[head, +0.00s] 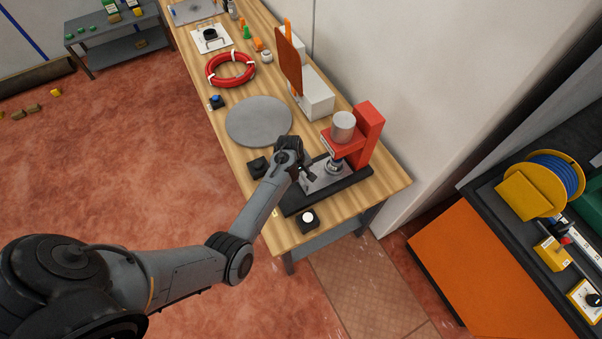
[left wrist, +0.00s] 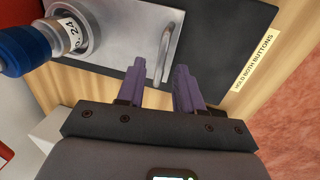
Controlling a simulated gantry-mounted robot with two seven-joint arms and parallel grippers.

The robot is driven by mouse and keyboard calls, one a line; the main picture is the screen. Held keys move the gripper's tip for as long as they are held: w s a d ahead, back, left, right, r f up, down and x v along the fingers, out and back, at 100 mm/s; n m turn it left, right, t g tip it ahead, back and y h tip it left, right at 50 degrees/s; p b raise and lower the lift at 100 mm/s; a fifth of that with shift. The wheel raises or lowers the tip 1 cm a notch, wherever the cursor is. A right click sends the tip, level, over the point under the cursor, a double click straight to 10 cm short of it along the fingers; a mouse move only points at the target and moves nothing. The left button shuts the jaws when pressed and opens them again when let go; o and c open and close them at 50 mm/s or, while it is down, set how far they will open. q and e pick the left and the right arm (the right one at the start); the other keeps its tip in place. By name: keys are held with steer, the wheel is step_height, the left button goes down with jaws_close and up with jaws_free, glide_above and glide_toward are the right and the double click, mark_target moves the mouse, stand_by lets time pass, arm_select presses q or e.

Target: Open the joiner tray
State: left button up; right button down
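The joiner (head: 366,135) is a red press with a grey cylinder on top and a black base, near the table's right end. Its tray (head: 316,181) is a grey metal plate on the black base. In the left wrist view the tray plate (left wrist: 122,38) carries a round metal seat with a part marked 24. A bar handle (left wrist: 166,62) stands on the plate. My left gripper (head: 307,172) is at the tray's front left edge. In the left wrist view its purple fingers (left wrist: 177,62) are apart, with the handle seemingly between their tips; contact is unclear. My right gripper is not visible.
A white-topped button (head: 307,219) and a black button box (head: 258,166) flank the base. A label reads "HOLD BOTH BUTTONS" (left wrist: 254,62). A grey disc (head: 259,121) and red ring (head: 231,69) lie farther along the table. A wall runs close behind the joiner.

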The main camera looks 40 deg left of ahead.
arm_select(q)
steer(key=shift+f, duration=0.2)
jaws_close()
stand_by(1.4)
